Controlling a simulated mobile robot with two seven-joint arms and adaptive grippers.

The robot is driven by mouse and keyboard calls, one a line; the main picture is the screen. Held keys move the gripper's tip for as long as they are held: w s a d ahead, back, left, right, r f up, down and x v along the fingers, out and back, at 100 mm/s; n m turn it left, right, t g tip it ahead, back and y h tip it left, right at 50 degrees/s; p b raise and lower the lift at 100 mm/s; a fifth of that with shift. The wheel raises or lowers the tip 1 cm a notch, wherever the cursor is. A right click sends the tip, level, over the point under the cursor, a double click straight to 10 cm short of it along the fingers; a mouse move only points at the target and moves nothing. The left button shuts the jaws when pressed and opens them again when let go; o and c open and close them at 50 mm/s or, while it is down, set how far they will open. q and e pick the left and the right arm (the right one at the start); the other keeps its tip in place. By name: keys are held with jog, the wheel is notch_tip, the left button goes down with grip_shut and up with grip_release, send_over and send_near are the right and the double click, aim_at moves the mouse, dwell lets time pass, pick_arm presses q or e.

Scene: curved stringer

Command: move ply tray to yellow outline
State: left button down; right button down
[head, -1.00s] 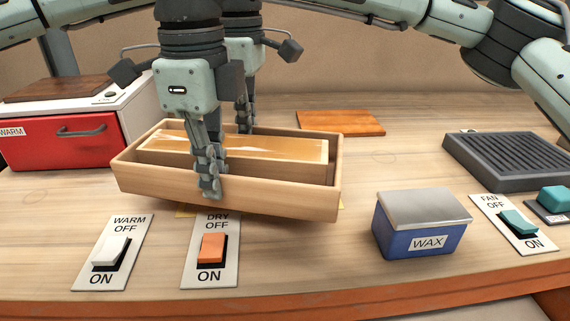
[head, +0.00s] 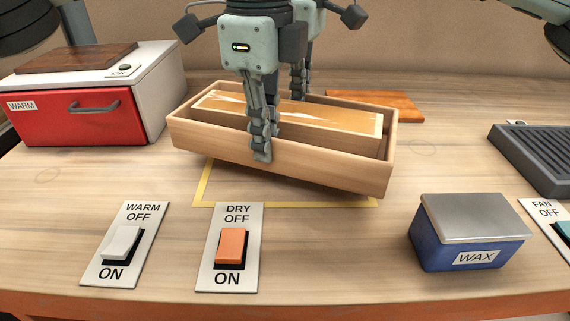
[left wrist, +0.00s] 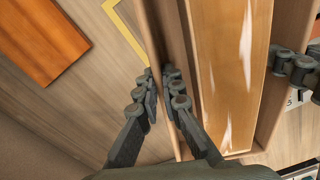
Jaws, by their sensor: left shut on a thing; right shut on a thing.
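The wooden ply tray (head: 300,165) holds a long amber-topped block (head: 290,113). It is held above the table, its near wall slanting down to the right in the head view. The yellow outline (head: 203,185) lies on the table under and in front of it, partly hidden by the tray. My right gripper (head: 262,150) is shut on the near wall. My left gripper (head: 300,88) is at the far wall, partly hidden behind my right one. In the left wrist view, my left gripper (left wrist: 163,88) is shut on the tray wall, with the outline (left wrist: 122,28) beside it.
An orange board (head: 375,104) lies behind the tray. A red-fronted warmer (head: 75,116) stands at left. WARM (head: 125,243) and DRY (head: 230,247) switches line the front. A blue WAX box (head: 470,235) and a dark grooved rack (head: 540,155) are at right.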

aim_at(267, 165)
pick_arm(q)
jog(key=shift+f, duration=0.1)
